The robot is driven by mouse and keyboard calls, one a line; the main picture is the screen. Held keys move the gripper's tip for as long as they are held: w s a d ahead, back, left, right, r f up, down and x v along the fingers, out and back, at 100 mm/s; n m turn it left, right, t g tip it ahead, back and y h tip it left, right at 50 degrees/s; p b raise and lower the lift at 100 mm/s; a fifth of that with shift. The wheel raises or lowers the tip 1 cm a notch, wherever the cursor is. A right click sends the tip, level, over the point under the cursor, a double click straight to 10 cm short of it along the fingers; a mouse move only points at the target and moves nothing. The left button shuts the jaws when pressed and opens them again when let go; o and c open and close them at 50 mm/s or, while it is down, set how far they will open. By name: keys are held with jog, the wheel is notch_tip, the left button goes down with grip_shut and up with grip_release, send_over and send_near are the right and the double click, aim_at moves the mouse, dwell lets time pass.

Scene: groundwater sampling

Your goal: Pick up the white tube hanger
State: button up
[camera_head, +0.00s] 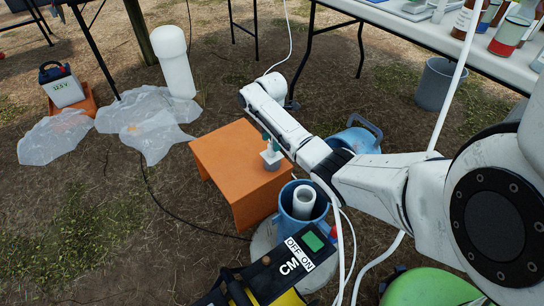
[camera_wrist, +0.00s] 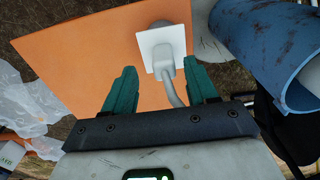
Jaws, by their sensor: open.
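The white tube hanger (camera_wrist: 178,38) is a small square white plate with a grey rounded stem and a curved grey hook. It lies or stands on the orange stool (camera_wrist: 80,48), near its right edge. In the head view the hanger (camera_head: 271,160) is small, on the right part of the stool top (camera_head: 225,150). My gripper (camera_wrist: 162,72) has green fingers, open and empty. In the wrist view the hanger's stem appears between the two fingers, with gaps on both sides. In the head view my gripper (camera_head: 270,143) is just above the hanger; contact cannot be told.
A blue pipe (camera_head: 288,205) with a white inner tube (camera_head: 303,200) stands close right of the stool. A yellow-black meter case (camera_head: 270,280) is in front. Clear plastic bags (camera_head: 55,137) lie at left. A white table (camera_head: 430,30) is at upper right.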

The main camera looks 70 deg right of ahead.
aim_at(272, 154)
jog(key=f+b, duration=0.1)
jog(key=f, duration=0.1)
jog(key=f+b, duration=0.1)
jog(key=f, duration=0.1)
jog(key=shift+s+a+f, duration=0.1)
jog(key=shift+s+a, duration=0.05)
jog(key=shift+s, duration=0.05)
grip_shut()
jog(key=shift+r, duration=0.2)
